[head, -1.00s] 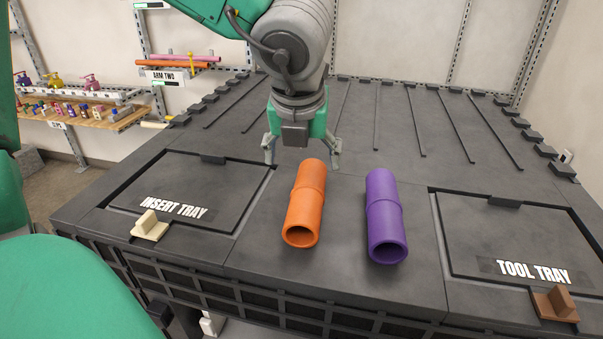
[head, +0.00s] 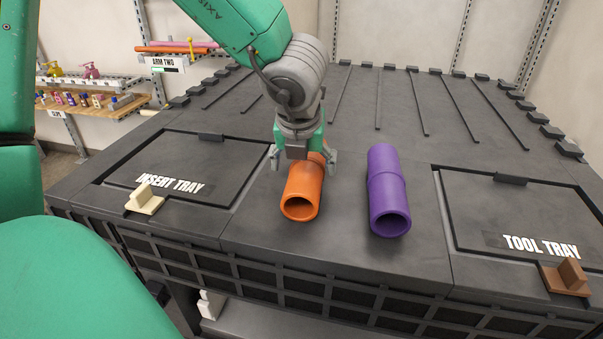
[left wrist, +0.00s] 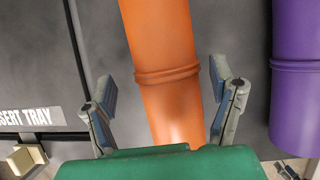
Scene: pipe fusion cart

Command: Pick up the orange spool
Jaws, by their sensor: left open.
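The orange spool (head: 303,190) lies on the dark cart top, its open end toward me; its far end is hidden by my left gripper. My left gripper (head: 303,168) is open above the spool's far part, one finger on each side. In the left wrist view the orange spool (left wrist: 166,75) runs between the spread fingers of the left gripper (left wrist: 165,95), with a gap beside each finger. My right gripper is not in view.
A purple spool (head: 388,195) lies to the right of the orange one, with bare cart top between them. The insert tray lid (head: 190,165) is at left with a cream handle (head: 145,199). The tool tray lid (head: 520,215) is at right with a brown handle (head: 567,278).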

